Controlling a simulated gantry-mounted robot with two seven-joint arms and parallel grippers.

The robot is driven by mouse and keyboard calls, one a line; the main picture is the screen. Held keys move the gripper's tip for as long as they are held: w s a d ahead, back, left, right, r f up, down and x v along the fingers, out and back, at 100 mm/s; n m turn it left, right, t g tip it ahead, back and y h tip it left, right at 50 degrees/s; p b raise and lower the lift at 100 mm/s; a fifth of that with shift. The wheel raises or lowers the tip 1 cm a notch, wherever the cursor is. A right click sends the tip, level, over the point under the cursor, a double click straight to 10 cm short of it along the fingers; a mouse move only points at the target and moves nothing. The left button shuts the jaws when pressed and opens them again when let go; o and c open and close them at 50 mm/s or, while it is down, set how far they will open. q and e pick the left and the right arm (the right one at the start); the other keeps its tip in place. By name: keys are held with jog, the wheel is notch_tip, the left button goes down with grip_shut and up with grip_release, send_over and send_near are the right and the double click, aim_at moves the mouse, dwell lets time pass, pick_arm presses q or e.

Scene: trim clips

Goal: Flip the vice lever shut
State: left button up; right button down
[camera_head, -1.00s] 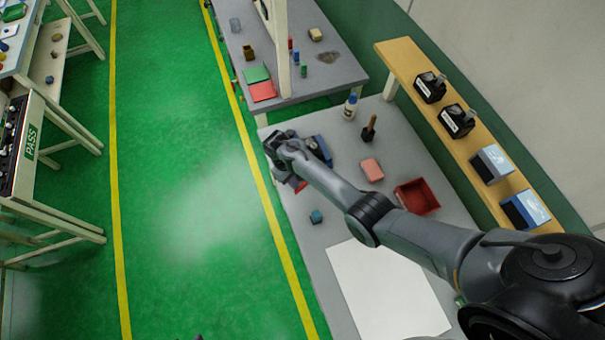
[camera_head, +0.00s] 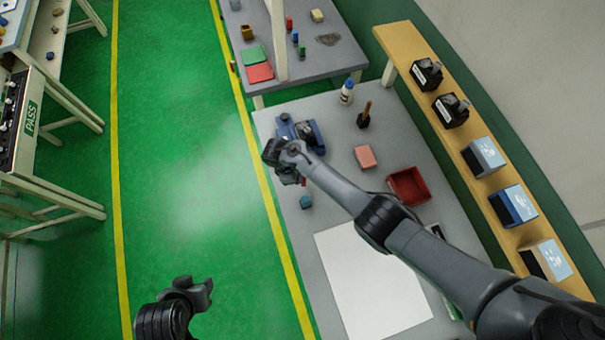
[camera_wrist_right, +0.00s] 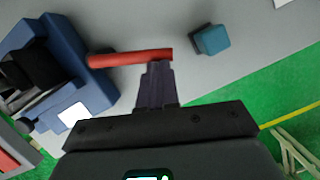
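The blue vice (camera_head: 312,128) stands on the grey bench in the head view, just beyond my right gripper (camera_head: 274,160). The right wrist view shows the vice body (camera_wrist_right: 88,88) at left, with its red lever (camera_wrist_right: 130,58) sticking out to the right. My right gripper (camera_wrist_right: 157,68) has its fingers together, with nothing visible between them. Its tips are at the lever near the free end; I cannot tell whether they touch. My left gripper (camera_head: 205,287) is over the green floor at lower left, away from the bench; its finger gap is unclear.
A teal block (camera_wrist_right: 211,39) lies near the lever's free end; the head view also shows it (camera_head: 306,202). A pink block (camera_head: 365,157), a red tray (camera_head: 397,178), a brush-like tool (camera_head: 364,115), a bottle (camera_head: 347,92) and a white sheet (camera_head: 375,285) share the bench.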

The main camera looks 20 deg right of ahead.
jog(key=shift+s+d+f, duration=0.1)
jog(key=shift+s+d, duration=0.1)
dwell(0.4)
jog(key=shift+a, duration=0.1)
jog(key=w+a+r, duration=0.3)
jog(key=a+r, duration=0.3)
jog(key=r, duration=0.4)
jog(key=shift+a+r, duration=0.15)
jog(key=shift+r, duration=0.1)
jog(key=shift+s, duration=0.1)
